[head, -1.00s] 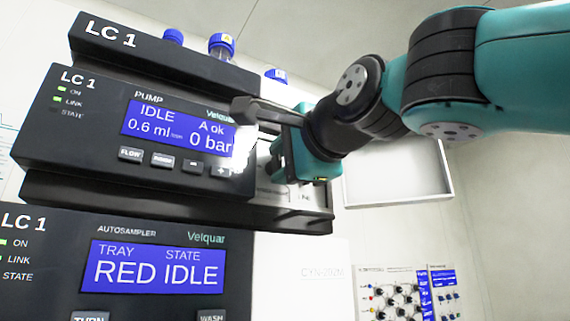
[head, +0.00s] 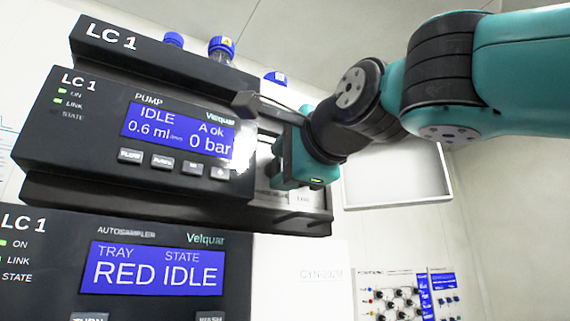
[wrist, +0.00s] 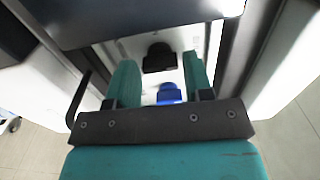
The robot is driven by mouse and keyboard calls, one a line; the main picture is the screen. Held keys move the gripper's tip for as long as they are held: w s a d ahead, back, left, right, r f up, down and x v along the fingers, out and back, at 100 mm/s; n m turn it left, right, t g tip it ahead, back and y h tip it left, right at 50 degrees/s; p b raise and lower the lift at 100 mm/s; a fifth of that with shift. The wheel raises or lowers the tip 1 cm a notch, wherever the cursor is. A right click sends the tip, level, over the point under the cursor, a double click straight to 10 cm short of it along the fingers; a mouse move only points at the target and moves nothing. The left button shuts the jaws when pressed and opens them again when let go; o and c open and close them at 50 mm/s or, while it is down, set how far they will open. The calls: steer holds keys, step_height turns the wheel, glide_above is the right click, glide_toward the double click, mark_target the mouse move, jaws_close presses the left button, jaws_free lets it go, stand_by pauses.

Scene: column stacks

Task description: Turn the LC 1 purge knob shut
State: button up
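The LC 1 pump module (head: 130,125) has a lit screen reading IDLE, 0.6 ml and 0 bar. My gripper (head: 284,160) is at the right part of its front, and its fingers and the knob area are largely hidden in the head view. In the wrist view my gripper (wrist: 158,66) is open, with its two teal fingers apart. A black knob-like part (wrist: 160,58) shows between the fingertips, on a pale panel. A blue part (wrist: 169,93) shows lower between the fingers. I cannot tell which one is the purge knob, or whether a finger touches either.
The LC 1 autosampler (head: 120,265) sits below the pump, its screen reading RED IDLE. Blue-capped bottles (head: 221,47) stand on top of the stack. A white-framed panel (head: 400,175) is on the right behind my arm. A valve panel (head: 395,295) is at the lower right.

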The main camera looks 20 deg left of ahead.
steer(key=b+v, duration=0.5)
steer(key=v, duration=1.2)
steer(key=shift+s+b, duration=0.25)
steer(key=shift+b, duration=0.05)
steer(key=shift+d, duration=0.15)
steer(key=w+d+f+n+g+h+p, duration=0.1)
steer(key=w+d+f+n+g+h, duration=0.15)
steer(key=f, duration=0.65)
steer(key=w+d+f+n+g+h+p, duration=0.15)
steer(key=f+n, duration=0.25)
steer(key=f, duration=0.6)
steer(key=w+d+f+n+g+h, duration=0.1)
steer(key=w+f+n+h, duration=0.2)
steer(key=f, duration=0.6)
steer(key=s+d+f+n+g+h, duration=0.1)
steer(key=s+d+f+n+g, duration=0.2)
steer(key=f, duration=0.7)
steer(key=s+d+f+n+g+h+p, duration=0.1)
steer(key=s+d+f+n+g, duration=0.2)
steer(key=s+d+f, duration=0.4)
step_height(320, 180, down, 3)
steer(key=shift+s+d+f+g+h, duration=0.15)
steer(key=shift+s+d+g+h, duration=0.2)
steer(key=shift+s, duration=0.35)
steer(key=shift+c, duration=0.4)
